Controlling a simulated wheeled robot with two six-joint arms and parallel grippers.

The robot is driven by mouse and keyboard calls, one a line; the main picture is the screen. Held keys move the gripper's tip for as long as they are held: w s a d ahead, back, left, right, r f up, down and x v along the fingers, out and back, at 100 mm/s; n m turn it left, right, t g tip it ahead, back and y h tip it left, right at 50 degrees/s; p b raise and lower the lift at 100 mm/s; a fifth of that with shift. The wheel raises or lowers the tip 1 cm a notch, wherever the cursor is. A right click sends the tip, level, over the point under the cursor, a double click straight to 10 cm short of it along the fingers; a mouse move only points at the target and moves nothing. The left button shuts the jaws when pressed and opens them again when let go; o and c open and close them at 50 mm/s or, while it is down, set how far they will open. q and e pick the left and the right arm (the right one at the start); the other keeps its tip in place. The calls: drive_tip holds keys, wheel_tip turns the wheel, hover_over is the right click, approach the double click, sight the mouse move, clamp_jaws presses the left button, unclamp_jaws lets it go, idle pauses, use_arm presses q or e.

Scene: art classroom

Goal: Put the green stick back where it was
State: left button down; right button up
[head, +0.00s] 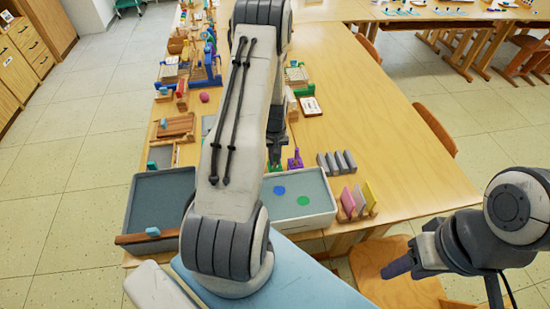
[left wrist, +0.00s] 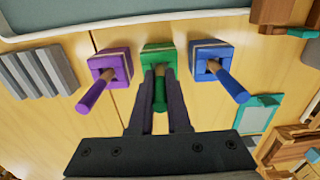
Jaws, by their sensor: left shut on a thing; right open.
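My left gripper (left wrist: 160,75) is shut on the green stick (left wrist: 160,95), right at the green holder (left wrist: 158,50). The stick's lower end meets the holder's opening; I cannot tell how deep it sits. The purple holder (left wrist: 112,58) with its purple stick (left wrist: 95,92) is on one side, and the blue holder (left wrist: 212,55) with its blue stick (left wrist: 233,85) on the other. In the head view my left gripper (head: 277,157) is beside the purple holder (head: 295,161); my arm hides much there. My right gripper (head: 390,271) is open and empty, away from the table.
A grey tray with blue and green discs (head: 328,187) stands near the holders, and another grey tray (head: 150,185) at left. Grey upright slabs (head: 336,163) and a rack of coloured boards (head: 357,200) are to the right. Wooden pieces (head: 175,128) crowd the table's left side.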

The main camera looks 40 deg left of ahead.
use_arm(q)
drive_tip(key=shift+f, duration=0.15)
drive_tip(key=c, duration=0.9)
unclamp_jaws()
